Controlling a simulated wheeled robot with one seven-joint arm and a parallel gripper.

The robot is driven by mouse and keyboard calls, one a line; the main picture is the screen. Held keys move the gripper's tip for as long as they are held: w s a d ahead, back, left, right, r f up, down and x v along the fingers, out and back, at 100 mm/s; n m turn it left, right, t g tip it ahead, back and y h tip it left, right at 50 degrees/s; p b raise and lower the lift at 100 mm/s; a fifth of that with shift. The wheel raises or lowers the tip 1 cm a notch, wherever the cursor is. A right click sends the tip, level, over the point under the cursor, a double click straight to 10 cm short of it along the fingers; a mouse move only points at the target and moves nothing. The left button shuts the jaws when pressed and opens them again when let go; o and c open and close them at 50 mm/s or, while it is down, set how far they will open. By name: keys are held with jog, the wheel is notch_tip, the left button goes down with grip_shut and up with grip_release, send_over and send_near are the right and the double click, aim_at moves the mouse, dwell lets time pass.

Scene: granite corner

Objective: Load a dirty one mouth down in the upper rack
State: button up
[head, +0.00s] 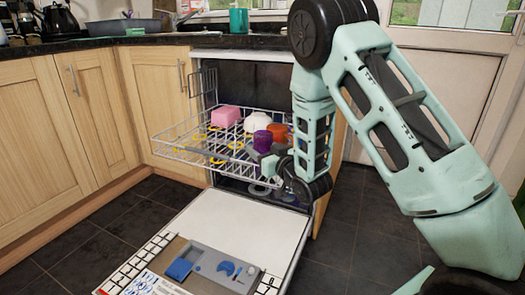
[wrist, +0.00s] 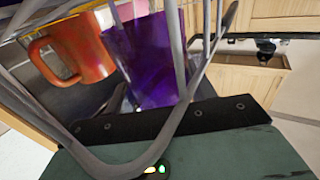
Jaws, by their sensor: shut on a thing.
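The upper rack (head: 185,152) of the dishwasher is pulled out, holding dishes. A translucent purple cup (head: 262,142) is at the rack's right side, and it also shows large in the wrist view (wrist: 150,60). My gripper (head: 268,161) is at the rack's right edge, shut on the purple cup. Rack wires cross in front of the cup in the wrist view and the fingertips are hard to make out. Which way its mouth faces I cannot tell. An orange mug (head: 279,131) stands right beside it; its handle shows in the wrist view (wrist: 70,48).
A pink block-like dish (head: 225,116) and a white bowl (head: 255,121) sit further back in the rack. The open dishwasher door (head: 235,222) lies low in front. Wooden cabinets (head: 100,100) stand at left, under a dark worktop (head: 150,40). The rack's front left looks clear.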

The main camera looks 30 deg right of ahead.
jog(key=shift+s+a+f, duration=0.1)
jog(key=shift+a+f, duration=0.05)
jog(key=shift+f, duration=0.3)
jog(key=shift+s+a+f, duration=0.1)
jog(key=shift+a+f, duration=0.05)
jog(key=shift+f, duration=0.25)
jog(key=o, duration=1.5)
jog(key=shift+d, duration=0.15)
jog(key=shift+f, duration=0.1)
jog(key=s+d+r+p, duration=0.1)
jog(key=s+p, duration=0.6)
jog(key=s, duration=0.4)
jog(key=shift+s+d+r, duration=0.25)
jog(key=shift+d+r, duration=0.05)
jog(key=shift+d, duration=0.1)
